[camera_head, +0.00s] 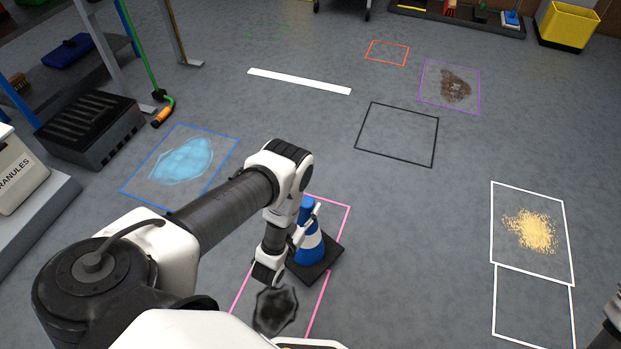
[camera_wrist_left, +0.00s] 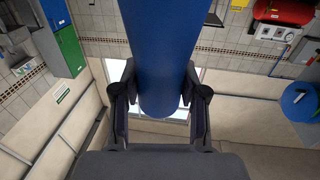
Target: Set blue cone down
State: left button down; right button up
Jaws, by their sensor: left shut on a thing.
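The blue cone (camera_head: 308,247) has a white band and a square black base, and stands roughly upright. Its base is over the right side of the pink floor outline (camera_head: 318,305), just behind a black stain (camera_head: 275,309). I cannot tell whether the base touches the floor. My left gripper (camera_head: 303,227) is shut on the upper part of the cone from the left. In the left wrist view, the cone's blue body (camera_wrist_left: 162,60) lies between the two fingers (camera_wrist_left: 160,105).
A blue outline with a light blue puddle (camera_head: 184,160) is at left. An empty black outline (camera_head: 397,135) and a purple outline with brown dirt (camera_head: 456,86) lie farther back. White outlines with yellow granules (camera_head: 532,231) are at right. Floor between them is clear.

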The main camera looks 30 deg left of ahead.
pick_arm(q)
jog(key=w+b, duration=0.1)
jog(key=b, duration=0.1)
jog(key=a+f+b, duration=0.1)
jog(key=b, duration=0.1)
jog(key=shift+w+b, duration=0.35)
jog(key=shift+b, duration=0.05)
jog(key=w+b, duration=0.1)
jog(key=w+a+b, duration=0.1)
jog(key=b, duration=0.1)
jog(key=shift+w+a, duration=0.2)
jog(key=shift+w, duration=0.1)
jog(key=w+a+f+b, duration=0.4)
jog(key=w+a+b, duration=0.1)
jog(key=w, duration=0.4)
jog(key=shift+f+b, duration=0.15)
jog(key=shift+b, duration=0.45)
jog(key=c, duration=0.6)
grip_release()
jog(key=shift+s, duration=0.1)
pick_arm(e)
notch_tip(320, 180, down, 16)
jog(key=shift+r, duration=0.2)
